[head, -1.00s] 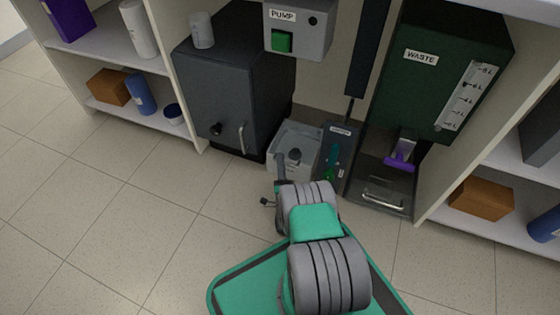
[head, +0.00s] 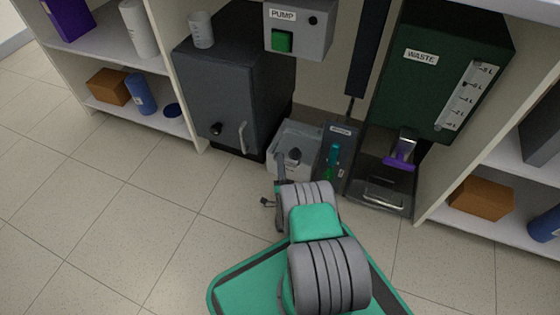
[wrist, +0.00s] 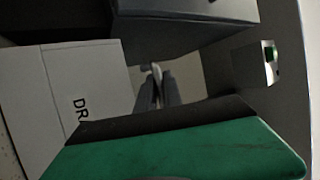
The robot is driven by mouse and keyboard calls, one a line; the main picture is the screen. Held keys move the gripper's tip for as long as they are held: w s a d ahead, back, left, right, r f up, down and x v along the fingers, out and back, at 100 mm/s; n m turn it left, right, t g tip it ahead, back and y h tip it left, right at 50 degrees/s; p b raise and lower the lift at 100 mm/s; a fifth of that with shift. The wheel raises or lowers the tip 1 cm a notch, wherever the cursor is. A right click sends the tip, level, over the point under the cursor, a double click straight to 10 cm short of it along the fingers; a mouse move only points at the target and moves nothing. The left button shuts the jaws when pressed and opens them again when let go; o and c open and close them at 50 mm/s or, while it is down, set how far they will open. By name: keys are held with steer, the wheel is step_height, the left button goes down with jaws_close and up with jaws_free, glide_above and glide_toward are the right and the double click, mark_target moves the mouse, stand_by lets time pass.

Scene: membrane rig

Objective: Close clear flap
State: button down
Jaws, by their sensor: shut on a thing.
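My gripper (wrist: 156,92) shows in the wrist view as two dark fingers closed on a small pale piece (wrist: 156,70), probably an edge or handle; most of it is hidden. In the head view my arm reaches to the light grey box (head: 304,134) standing between the dark cabinet and the narrow dark unit. I cannot make out a clear flap for certain in either view. In the wrist view a pale panel (wrist: 95,70) with letters starting "DR" stands to the left of the fingers.
The dark cabinet (head: 225,100) with a handle is left of the box. The narrow unit (head: 341,140) and the WASTE tank (head: 430,90) stand to the right. The PUMP box (head: 310,35) hangs above. Open floor (head: 110,210) lies at the left front.

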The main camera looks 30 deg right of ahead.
steer(key=shift+s, duration=0.1)
steer(key=c, duration=1.8)
jaws_free()
steer(key=shift+d, duration=0.1)
